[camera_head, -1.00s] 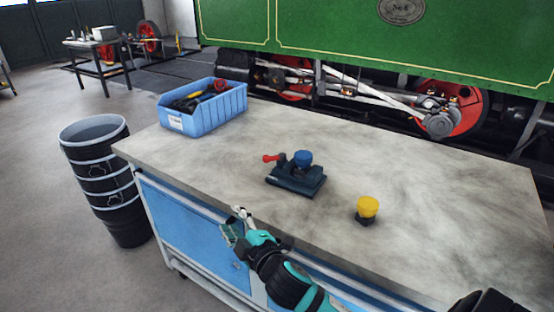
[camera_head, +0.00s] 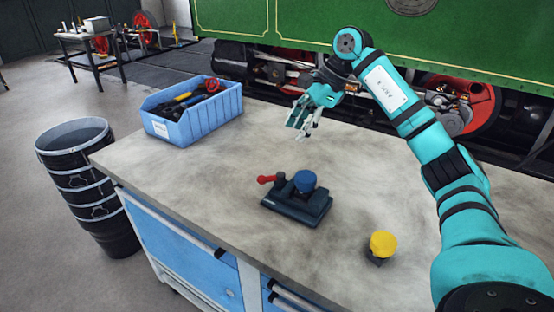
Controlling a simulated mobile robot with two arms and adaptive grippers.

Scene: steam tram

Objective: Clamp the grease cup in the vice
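The vice (camera_head: 288,210) is a dark, low block with a red handle (camera_head: 268,179), standing on the bench. A blue-topped round piece (camera_head: 305,181) sits at its top; I cannot tell whether the jaws grip it. A small cup with a yellow cap (camera_head: 383,244) and dark base stands upright on the bench, right of the vice and nearer the front. I cannot tell for sure which capped piece is the grease cup. My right gripper (camera_head: 302,125) is open and empty, raised over the back of the bench beyond the vice. My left gripper is out of view.
The grey bench top (camera_head: 215,190) is clear around the vice. A blue bin (camera_head: 205,118) with tools stands at its back left. Stacked black buckets (camera_head: 88,185) stand on the floor at left. The green tram (camera_head: 300,25) is behind the bench.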

